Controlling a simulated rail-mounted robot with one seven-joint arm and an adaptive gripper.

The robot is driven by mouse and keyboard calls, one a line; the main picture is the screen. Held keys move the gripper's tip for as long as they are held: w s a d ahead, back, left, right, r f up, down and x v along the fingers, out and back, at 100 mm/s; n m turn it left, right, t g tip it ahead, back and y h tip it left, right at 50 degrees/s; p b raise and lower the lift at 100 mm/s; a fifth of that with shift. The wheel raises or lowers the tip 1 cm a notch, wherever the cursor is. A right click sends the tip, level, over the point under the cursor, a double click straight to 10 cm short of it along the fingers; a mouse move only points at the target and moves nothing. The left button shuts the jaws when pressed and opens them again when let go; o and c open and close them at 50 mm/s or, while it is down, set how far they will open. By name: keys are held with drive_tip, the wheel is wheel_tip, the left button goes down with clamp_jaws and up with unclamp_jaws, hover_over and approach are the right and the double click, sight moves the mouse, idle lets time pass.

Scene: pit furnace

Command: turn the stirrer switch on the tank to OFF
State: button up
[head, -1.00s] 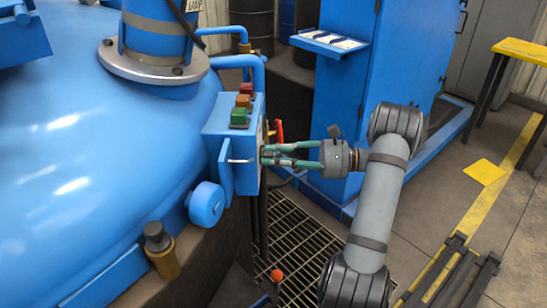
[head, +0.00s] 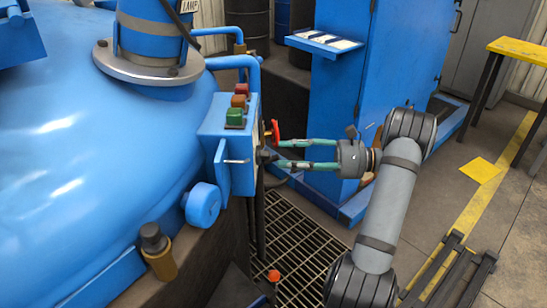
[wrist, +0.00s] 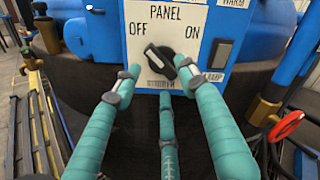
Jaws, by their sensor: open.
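The stirrer switch is a black knob (wrist: 165,62) on a white panel (wrist: 140,22) labelled OFF at left and ON at right, seen in the wrist view. Its white-marked end points up and left, towards OFF. My gripper (wrist: 158,80) is open, with one finger left of the knob, one right of it and a third below. The fingertips look apart from the knob. In the head view my gripper (head: 277,153) stands just right of the blue switch box (head: 232,165) on the tank (head: 90,170); the panel face is turned away there.
Green, orange and red buttons (head: 237,106) sit on top of the box. A red handle (head: 275,131) is close to the upper finger in the head view. A blue cabinet (head: 340,95) stands behind my gripper. Floor grating (head: 290,240) lies below.

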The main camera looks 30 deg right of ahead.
sight(265, 155)
drive_tip(key=v, duration=0.7)
drive_tip(key=shift+a, duration=0.1)
drive_tip(key=x, duration=1.2)
